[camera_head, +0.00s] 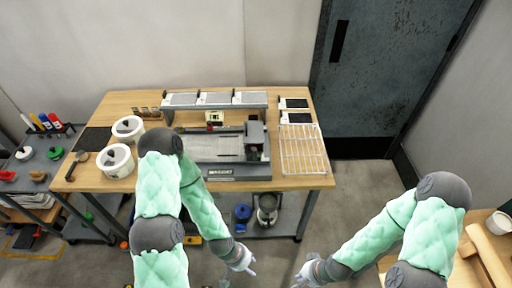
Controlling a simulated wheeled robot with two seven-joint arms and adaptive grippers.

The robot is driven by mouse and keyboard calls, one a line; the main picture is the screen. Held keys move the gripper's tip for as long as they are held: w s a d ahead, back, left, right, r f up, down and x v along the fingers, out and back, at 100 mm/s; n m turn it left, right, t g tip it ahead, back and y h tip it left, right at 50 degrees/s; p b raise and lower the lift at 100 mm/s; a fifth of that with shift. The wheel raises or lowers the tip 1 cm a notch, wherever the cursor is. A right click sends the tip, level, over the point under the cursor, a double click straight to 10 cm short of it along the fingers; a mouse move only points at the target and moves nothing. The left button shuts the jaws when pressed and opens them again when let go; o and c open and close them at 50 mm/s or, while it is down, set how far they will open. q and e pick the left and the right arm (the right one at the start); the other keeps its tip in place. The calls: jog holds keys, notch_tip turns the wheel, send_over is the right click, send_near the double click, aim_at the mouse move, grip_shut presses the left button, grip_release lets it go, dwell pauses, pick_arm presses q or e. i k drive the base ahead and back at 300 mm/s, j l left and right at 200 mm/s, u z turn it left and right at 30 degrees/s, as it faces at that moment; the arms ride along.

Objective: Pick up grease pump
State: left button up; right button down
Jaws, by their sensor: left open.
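I cannot tell for sure which thing is the grease pump. A metal pot-like object (267,210) with a dark base stands on the lower shelf under the wooden workbench (310,182), beside a small blue object (242,213). My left gripper (246,265) is open, low in front of the bench, apart from these objects. My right gripper (303,278) is at the bottom of the view, further right, over the floor; its fingers are too small to read. Neither gripper visibly touches anything.
The bench bears a grey machine (215,148), a wire rack (303,150), two white tubs (116,160) and a raised shelf (215,107). A tool cart (45,160) stands at the left. Another wooden table (480,245) is at lower right. Floor between is clear.

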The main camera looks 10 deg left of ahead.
aim_at(44, 117)
jog(key=u, duration=2.1)
jog(key=z, duration=1.65)
jog(key=i+l, duration=0.1)
jog(key=i, duration=0.55)
jog(key=u, duration=1)
